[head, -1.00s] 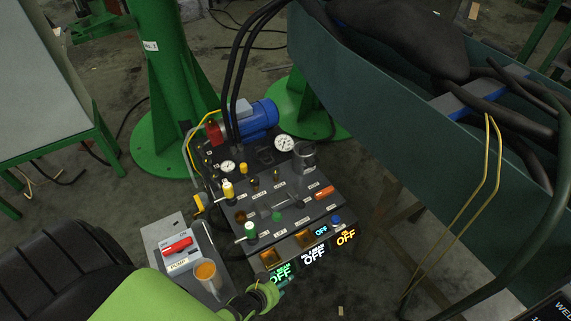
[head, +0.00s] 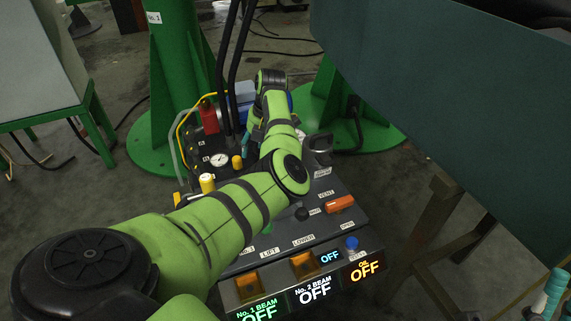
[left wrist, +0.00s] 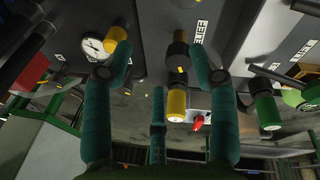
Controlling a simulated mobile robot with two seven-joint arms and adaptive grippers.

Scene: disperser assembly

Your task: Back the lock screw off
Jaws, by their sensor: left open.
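In the left wrist view a valve labelled "RELIEF" has a dark brass-toned collar (left wrist: 180,52) and a yellow knob (left wrist: 177,103). I cannot tell for sure which part is the lock screw. My left gripper (left wrist: 163,66) is open and empty. Its teal fingers stand on both sides of this valve, with the third finger beside it; contact cannot be made out. In the head view the left gripper (head: 258,137) is over the back of the control panel, partly hidden by its own arm. A yellow knob (head: 207,183) shows left of the arm. My right gripper (head: 546,290) is partly in view at the lower right.
A gauge (head: 219,160) and a smaller yellow knob (head: 237,162) stand close by. A green-ended valve (left wrist: 268,112) is to the right in the wrist view. An orange lever (head: 340,204) and lit displays (head: 315,291) are at the panel's front. Green posts stand behind.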

